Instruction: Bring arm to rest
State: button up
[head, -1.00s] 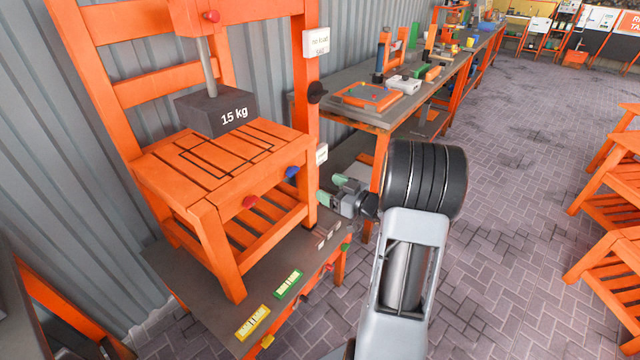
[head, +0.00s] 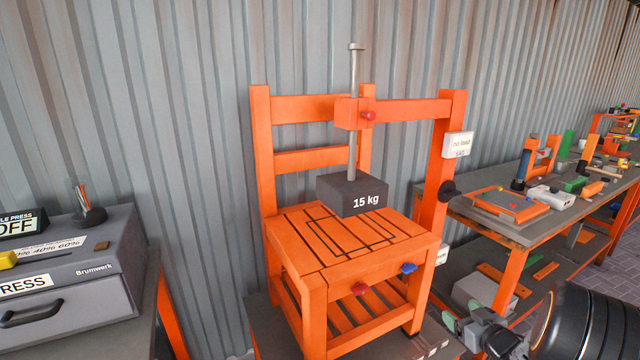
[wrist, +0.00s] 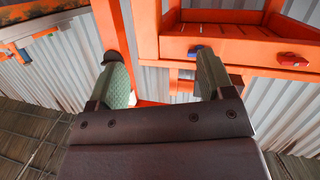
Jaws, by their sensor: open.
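My gripper (wrist: 163,82) is open in the wrist view, with two green-padded fingers spread apart and nothing between them. In the head view my gripper (head: 468,330) shows at the lower right, beside the front right of the orange test stand (head: 262,150). A dark 15 kg weight block (head: 340,192) hangs on a metal rod above the stand's slatted orange seat (head: 290,235). The stand's orange frame also shows beyond the fingers in the wrist view (wrist: 225,45).
A grey Brumwerk press (head: 110,265) stands on a bench at the left. A workbench (head: 500,228) with an orange tray and tools runs along the right. Red (head: 359,288) and blue (head: 408,268) knobs stick out from the stand's front. A corrugated wall closes off the back.

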jog(key=s+d+f+m+g+h, duration=0.3)
jog(key=d+g+h, duration=0.1)
jog(key=d+h, duration=0.1)
jog(key=s+a+r+m+g+h+p, duration=0.2)
jog(key=s+a+r+m+g+p, duration=0.15)
jog(key=s+g, duration=0.25)
jog(key=s+a+r+n+y+p, duration=0.1)
jog(key=s+a+r+y+p, duration=0.1)
jog(key=a+r, duration=0.7)
jog(key=s+a+r+n+g+y+p, duration=0.1)
jog(key=s+a+r+p, duration=0.4)
jog(key=a, duration=0.9)
notch_tip(320, 180, up, 4)
jog(key=shift+s+a+f+n+y, duration=0.1)
jog(key=shift+s+a+n+y, duration=0.35)
jog(key=shift+s, duration=0.75)
